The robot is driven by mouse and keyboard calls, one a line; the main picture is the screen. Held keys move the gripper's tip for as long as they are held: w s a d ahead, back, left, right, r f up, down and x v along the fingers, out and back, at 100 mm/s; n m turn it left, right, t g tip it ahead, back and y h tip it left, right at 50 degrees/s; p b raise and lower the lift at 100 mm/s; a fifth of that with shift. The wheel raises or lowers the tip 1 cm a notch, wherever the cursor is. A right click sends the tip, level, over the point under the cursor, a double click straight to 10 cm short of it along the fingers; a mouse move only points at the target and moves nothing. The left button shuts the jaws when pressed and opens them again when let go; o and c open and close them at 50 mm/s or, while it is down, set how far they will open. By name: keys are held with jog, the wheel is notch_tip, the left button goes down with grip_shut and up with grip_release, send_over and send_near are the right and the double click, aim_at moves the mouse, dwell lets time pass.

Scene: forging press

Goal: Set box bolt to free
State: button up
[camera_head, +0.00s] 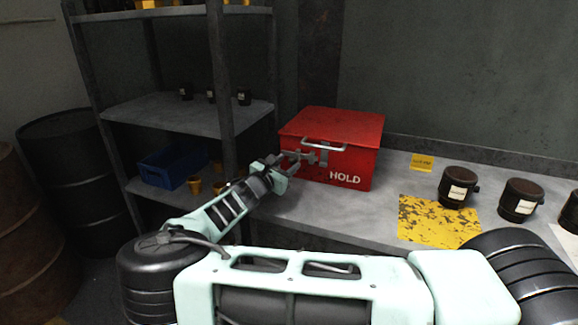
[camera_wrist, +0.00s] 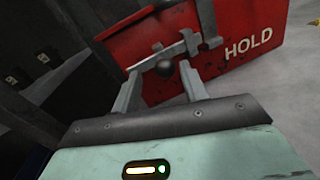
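The red box (camera_head: 345,130) stands on the grey bench, with a metal handle (camera_head: 325,145) at its front. White letters reading HOLD are at the right of its front face. The grey box bolt (camera_head: 310,156) runs across the front; it also shows in the wrist view (camera_wrist: 185,48), ending in a dark round knob (camera_wrist: 165,68). My gripper (camera_head: 287,162) is at the left part of the box front. In the wrist view my gripper (camera_wrist: 160,80) is open, its two fingers apart with the knob between or just beyond their tips. I cannot tell whether they touch it. Any FREE marking is hidden or absent from view.
A shelf rack (camera_head: 228,90) stands close on the left, with a blue bin (camera_head: 172,165) on a lower shelf. Dark labelled canisters (camera_head: 458,187) stand on the bench at right, near a worn yellow patch (camera_head: 437,222). The bench between box and patch is clear.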

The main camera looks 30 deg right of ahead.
jog(key=b+v, duration=0.2)
jog(key=v, duration=1.5)
jog(key=shift+a+b, duration=0.2)
jog(key=shift+b, duration=0.1)
jog(key=shift+s, duration=0.1)
